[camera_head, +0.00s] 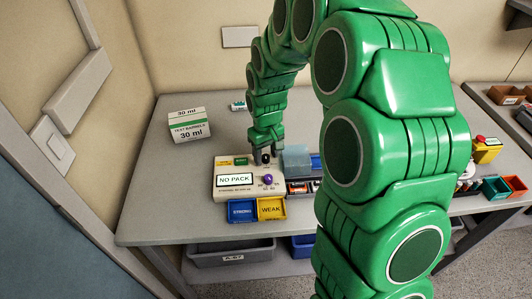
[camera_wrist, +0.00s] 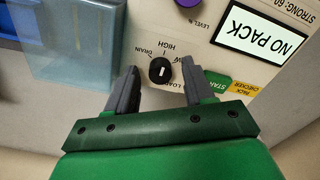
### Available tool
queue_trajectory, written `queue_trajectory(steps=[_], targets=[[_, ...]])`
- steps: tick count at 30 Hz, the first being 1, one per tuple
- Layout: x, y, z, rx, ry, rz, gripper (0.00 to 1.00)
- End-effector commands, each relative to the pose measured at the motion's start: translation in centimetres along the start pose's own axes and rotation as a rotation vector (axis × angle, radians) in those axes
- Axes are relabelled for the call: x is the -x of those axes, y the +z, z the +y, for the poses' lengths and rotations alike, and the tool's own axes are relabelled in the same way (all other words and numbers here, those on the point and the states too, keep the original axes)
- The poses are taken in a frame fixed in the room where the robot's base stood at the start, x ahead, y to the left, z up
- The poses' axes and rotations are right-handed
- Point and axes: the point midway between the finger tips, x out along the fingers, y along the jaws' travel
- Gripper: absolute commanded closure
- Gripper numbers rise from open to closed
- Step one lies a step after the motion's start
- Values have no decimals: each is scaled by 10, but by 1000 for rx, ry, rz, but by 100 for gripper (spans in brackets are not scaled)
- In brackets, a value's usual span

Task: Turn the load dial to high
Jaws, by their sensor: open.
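The load dial (camera_wrist: 160,71) is a small black knob with a short white mark, on the cream panel of the pack checker (camera_head: 236,180). In the wrist view its labels DRAIN, HIGH and a partly covered one ending in W stand around it, upside down. The white mark lies roughly upright in the picture; I cannot tell which end points. My gripper (camera_wrist: 160,66) is open, with one grey finger on each side of the dial and visible gaps to it. In the head view my gripper (camera_head: 265,146) is over the checker's back edge, at the dial.
The checker's screen (camera_head: 235,180) reads NO PACK, with a purple knob (camera_head: 268,179) beside it. A pale blue clear box (camera_head: 296,158) stands close to my gripper. Blue STRONG (camera_head: 242,211) and yellow WEAK (camera_head: 271,208) trays sit in front. A test barrels box (camera_head: 188,124) stands back left.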

Motion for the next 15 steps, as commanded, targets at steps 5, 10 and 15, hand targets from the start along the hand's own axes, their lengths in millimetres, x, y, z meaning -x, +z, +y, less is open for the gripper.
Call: queue_trajectory(steps=[5, 10, 15], targets=[[8, -1, 0, 0, 1, 3, 47], [26, 0, 0, 1, 0, 2, 47], [52, -1, 0, 1, 1, 3, 47]])
